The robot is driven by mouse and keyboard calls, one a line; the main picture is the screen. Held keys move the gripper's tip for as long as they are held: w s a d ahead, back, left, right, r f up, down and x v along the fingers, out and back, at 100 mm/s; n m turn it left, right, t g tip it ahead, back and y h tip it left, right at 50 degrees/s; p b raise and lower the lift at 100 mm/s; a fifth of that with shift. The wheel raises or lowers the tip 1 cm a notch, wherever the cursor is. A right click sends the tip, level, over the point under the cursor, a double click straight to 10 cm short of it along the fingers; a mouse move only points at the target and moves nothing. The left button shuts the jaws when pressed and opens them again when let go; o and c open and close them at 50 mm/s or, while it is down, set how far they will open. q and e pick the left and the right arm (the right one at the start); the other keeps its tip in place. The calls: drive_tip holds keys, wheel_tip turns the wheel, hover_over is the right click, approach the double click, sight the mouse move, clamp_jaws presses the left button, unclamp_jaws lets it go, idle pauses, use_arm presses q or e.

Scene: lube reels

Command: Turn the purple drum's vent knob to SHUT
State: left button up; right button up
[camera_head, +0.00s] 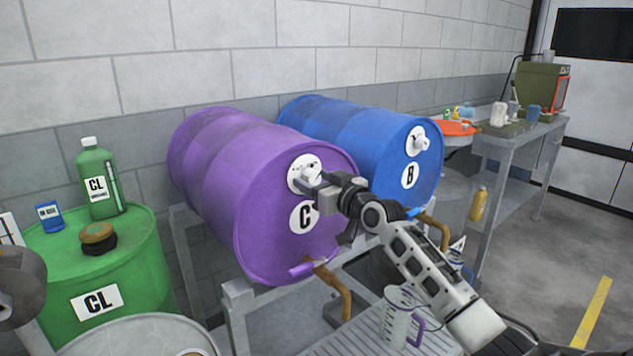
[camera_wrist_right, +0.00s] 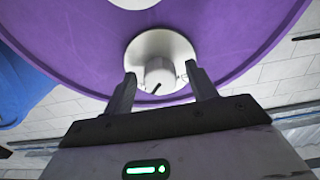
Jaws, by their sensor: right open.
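The purple drum (camera_head: 240,170) lies on its side on a rack, with a "C" label on its end face. Its vent knob (camera_head: 312,172) sits on a round white plate high on that face, partly hidden by my gripper in the head view. In the right wrist view the light grey knob (camera_wrist_right: 160,72) stands on its plate (camera_wrist_right: 150,46), with a dark pointer line on its edge; the plate's markings are too small to read. My right gripper (camera_wrist_right: 162,82) is open, its fingers on either side of the knob with gaps showing. It also shows in the head view (camera_head: 318,187).
A blue drum (camera_head: 350,140) marked "B" lies beside the purple one. A clear jug (camera_head: 396,318) with a purple handle stands on the grating below. A green drum (camera_head: 120,265) with a bottle (camera_head: 97,180) on top stands at left. A bench (camera_head: 520,140) stands at back right.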

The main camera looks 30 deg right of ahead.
drive_tip(key=c, duration=1)
